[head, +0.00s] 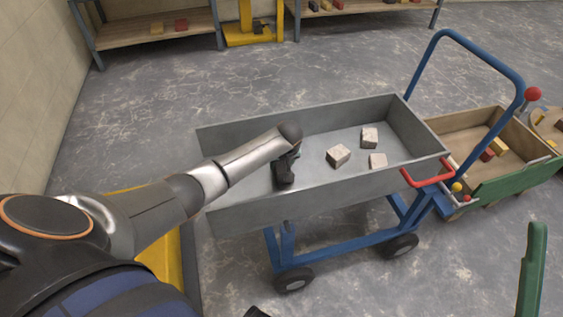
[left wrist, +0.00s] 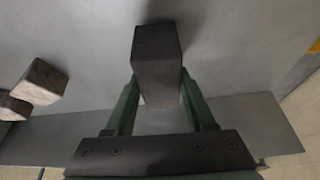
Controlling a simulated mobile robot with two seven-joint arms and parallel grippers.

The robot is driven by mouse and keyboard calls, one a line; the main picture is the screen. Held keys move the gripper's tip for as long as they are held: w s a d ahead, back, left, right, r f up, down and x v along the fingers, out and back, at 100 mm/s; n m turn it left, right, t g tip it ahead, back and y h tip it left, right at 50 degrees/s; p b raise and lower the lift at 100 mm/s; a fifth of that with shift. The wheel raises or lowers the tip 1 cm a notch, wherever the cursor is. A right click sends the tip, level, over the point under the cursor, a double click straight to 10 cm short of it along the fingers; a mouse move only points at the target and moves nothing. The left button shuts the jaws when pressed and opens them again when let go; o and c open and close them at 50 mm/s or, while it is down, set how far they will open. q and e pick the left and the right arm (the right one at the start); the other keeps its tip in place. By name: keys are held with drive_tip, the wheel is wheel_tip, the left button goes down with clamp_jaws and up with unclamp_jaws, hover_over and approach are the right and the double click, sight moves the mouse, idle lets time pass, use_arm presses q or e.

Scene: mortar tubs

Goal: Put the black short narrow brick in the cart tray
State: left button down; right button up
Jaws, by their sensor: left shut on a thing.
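The black brick (left wrist: 157,58) is between the green fingers of my left gripper (left wrist: 160,100) in the left wrist view. The gripper is shut on it, and the brick's far end sticks out past the fingers. In the head view my left gripper (head: 285,178) is inside the grey cart tray (head: 330,203), toward its left end, pointing down. There the brick is hard to tell from the dark gripper. Whether the brick touches the tray floor is unclear.
Several pale blocks (head: 338,155) lie in the tray right of my gripper; two show in the wrist view (left wrist: 41,82). The tray's right floor is partly clear. A blue handle (head: 437,62), a wooden cart (head: 470,125) and a green upright piece (head: 532,270) stand right.

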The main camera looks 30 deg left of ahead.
use_arm(q)
drive_tip(key=shift+f, duration=0.35)
idle(0.4)
drive_tip(key=c, duration=0.5)
unclamp_jaws()
drive_tip(key=o, duration=0.3)
drive_tip(key=shift+o, duration=0.2)
drive_tip(key=shift+f, duration=0.1)
